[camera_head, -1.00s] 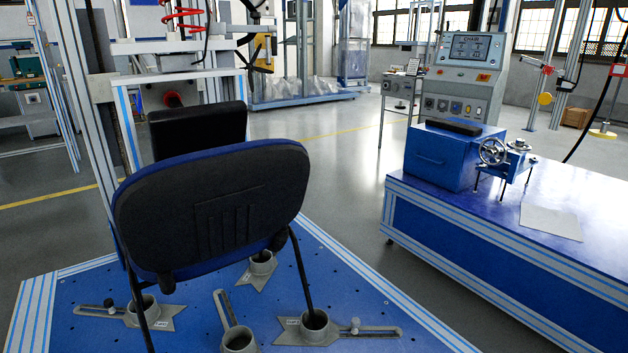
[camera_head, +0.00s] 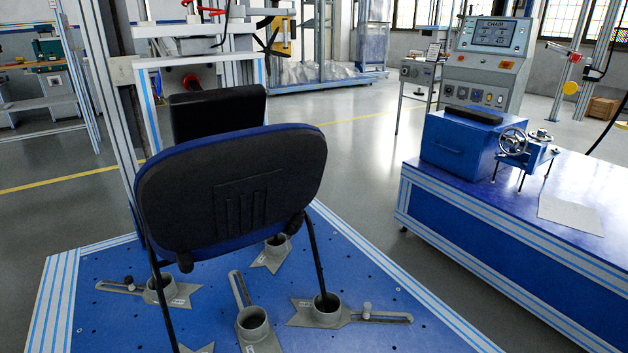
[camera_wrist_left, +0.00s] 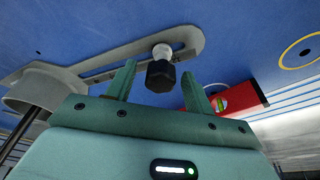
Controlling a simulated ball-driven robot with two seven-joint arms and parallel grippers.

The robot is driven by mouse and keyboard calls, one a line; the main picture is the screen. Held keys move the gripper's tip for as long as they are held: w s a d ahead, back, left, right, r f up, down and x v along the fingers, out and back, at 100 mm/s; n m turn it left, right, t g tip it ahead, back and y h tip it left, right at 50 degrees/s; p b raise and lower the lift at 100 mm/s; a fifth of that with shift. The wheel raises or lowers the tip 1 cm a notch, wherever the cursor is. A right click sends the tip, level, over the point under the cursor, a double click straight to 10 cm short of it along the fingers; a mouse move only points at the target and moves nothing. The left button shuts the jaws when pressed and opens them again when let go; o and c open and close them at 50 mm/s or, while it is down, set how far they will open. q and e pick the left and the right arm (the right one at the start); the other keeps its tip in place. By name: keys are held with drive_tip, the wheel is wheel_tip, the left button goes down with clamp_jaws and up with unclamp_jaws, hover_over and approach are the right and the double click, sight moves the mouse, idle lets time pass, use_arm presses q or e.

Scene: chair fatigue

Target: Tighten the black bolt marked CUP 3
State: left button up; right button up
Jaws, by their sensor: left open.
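The black bolt (camera_wrist_left: 160,76) has a dark hex head and a pale collar, and stands in the slot of a grey bracket (camera_wrist_left: 150,52) in the left wrist view. The bracket's cup (camera_wrist_left: 38,88) holds a dark chair leg. My left gripper (camera_wrist_left: 158,84) is open; its green fingers show on either side of the bolt head, with gaps. I cannot read a cup label there. In the head view, slotted grey cups stand on the blue platform, including a left one (camera_head: 158,290), a middle one (camera_head: 252,326) and a right one (camera_head: 326,310). Neither gripper shows there.
The chair (camera_head: 235,190) stands over the cups. A blue bench (camera_head: 500,225) with a box and handwheel vise is at right. A red object (camera_wrist_left: 240,97) lies beyond my left gripper's right finger. Grey floor (camera_head: 365,165) is clear between platform and bench.

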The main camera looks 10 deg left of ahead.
use_arm(q)
drive_tip(key=shift+n+g, duration=0.3)
drive_tip(key=shift+n, duration=0.9)
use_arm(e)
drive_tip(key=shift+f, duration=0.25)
use_arm(q)
drive_tip(key=n+g+b, duration=0.1)
drive_tip(key=n, duration=0.3)
drive_tip(key=shift+f, duration=0.1)
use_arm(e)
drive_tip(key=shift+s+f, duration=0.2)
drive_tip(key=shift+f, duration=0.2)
